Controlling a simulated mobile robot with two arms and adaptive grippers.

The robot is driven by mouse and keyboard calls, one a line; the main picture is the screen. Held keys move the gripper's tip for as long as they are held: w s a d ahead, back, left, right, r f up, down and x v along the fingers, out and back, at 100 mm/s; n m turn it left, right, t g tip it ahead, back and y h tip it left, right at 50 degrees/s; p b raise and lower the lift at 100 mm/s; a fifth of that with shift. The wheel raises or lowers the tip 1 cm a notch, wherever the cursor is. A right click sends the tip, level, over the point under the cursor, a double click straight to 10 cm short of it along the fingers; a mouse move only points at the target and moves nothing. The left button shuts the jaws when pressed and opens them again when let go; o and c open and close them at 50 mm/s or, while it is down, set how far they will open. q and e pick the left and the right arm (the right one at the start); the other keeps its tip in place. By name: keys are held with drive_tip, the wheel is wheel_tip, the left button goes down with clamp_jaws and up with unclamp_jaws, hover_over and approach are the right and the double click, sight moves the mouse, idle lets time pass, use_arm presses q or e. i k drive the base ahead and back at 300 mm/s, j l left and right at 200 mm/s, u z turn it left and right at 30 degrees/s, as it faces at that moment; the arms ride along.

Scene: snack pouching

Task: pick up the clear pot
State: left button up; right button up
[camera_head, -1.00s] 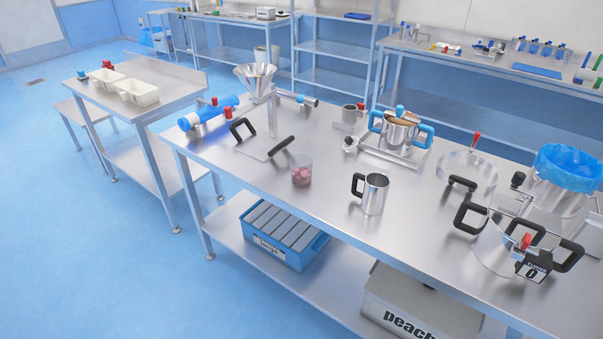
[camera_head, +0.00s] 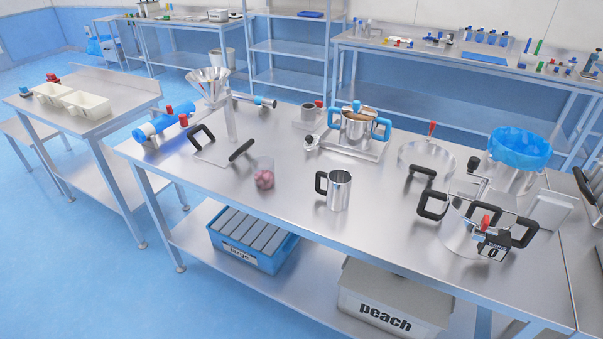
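The clear pot (camera_head: 264,167) is a small see-through cup with pink-red contents in its lower part. It stands upright on the steel table (camera_head: 290,215), left of a steel mug (camera_head: 339,190) with a black handle. It is near a flat metal piece with black handles (camera_head: 241,150), which lies just behind and to its left. Nothing touches the clear pot that I can see. Neither of my grippers is in view.
A funnel stand (camera_head: 208,82) and a blue cylinder device (camera_head: 163,123) stand on the left. A steel pot with blue handles (camera_head: 357,127) is behind. Black-handled equipment (camera_head: 475,205) and a blue-lined container (camera_head: 518,150) fill the right. Table around the clear pot's front is bare.

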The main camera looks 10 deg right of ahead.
sight(264, 173)
drive_tip(key=i+j+z, duration=0.15)
drive_tip(key=j+z, duration=0.2)
drive_tip(key=i+j+z, duration=0.1)
drive_tip(key=j+z, duration=0.2)
drive_tip(key=j, duration=0.25)
drive_tip(key=j+z, duration=0.35)
drive_tip(key=j, duration=0.15)
